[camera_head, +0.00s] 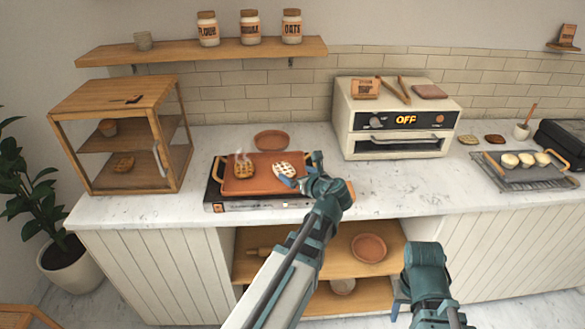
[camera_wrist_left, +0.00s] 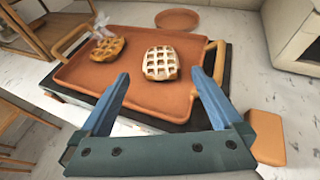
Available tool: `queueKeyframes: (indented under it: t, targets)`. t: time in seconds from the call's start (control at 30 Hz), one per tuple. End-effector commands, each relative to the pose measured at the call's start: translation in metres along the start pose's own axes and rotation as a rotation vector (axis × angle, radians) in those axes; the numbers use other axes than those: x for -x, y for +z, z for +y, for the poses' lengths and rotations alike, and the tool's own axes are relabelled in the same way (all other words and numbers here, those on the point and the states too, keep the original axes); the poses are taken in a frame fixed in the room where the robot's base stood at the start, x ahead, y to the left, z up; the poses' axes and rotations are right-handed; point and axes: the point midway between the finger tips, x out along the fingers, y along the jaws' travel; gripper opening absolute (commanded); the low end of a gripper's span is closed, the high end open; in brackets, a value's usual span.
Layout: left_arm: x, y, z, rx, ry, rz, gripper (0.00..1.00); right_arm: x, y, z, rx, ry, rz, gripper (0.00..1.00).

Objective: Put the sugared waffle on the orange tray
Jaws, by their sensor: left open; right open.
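The sugared waffle (camera_head: 286,169), pale with a white-dusted grid, lies on the right part of the orange tray (camera_head: 236,187). In the left wrist view the waffle (camera_wrist_left: 161,62) lies flat on the tray (camera_wrist_left: 150,98), just beyond my fingertips. My left gripper (camera_head: 299,180) is open and empty, low over the tray's right front part. In its wrist view the left gripper's fingers (camera_wrist_left: 161,78) are spread wide, with the waffle beyond the gap. My right gripper (camera_head: 398,305) is open, in front of the counter and away from the tray.
A browner, steaming waffle (camera_head: 243,170) is on the tray's left side. The tray rests on a black hot plate (camera_head: 212,198). A round terracotta plate (camera_head: 271,140) is behind it. A glass-sided cabinet (camera_head: 122,135) stands left, a toaster oven (camera_head: 395,120) right.

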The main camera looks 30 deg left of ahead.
Motion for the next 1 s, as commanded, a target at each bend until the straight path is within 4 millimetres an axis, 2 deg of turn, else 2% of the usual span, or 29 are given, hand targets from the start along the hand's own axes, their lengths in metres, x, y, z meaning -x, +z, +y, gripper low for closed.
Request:
queueKeyframes:
  t: [0.37, 0.47, 0.57, 0.77, 0.9, 1.0]
  targets:
    - [0.005, -0.001, 0.0, 0.008, 0.0, 0.003, 1.0, 0.002, 0.0, 0.0, 0.0, 0.0, 0.0, 0.5]
    - [0.013, -0.013, -0.002, 0.094, 0.003, 0.042, 1.0, 0.002, 0.0, 0.0, 0.0, 0.0, 0.0, 0.5]
    - [0.03, -0.041, -0.005, 0.297, 0.023, 0.137, 1.0, 0.002, 0.0, 0.0, 0.0, 0.0, 0.0, 0.5]
    - [0.091, -0.12, -0.011, 0.828, 0.187, 0.403, 1.0, 0.002, 0.0, 0.0, 0.0, 0.0, 0.0, 0.5]
    - [0.149, -0.176, -0.012, 1.166, 0.416, 0.572, 1.0, 0.002, 0.0, 0.0, 0.0, 0.0, 0.0, 0.5]
    - [0.191, -0.209, -0.009, 1.35, 0.614, 0.648, 1.0, 0.002, 0.0, 0.0, 0.0, 0.0, 0.0, 0.5]
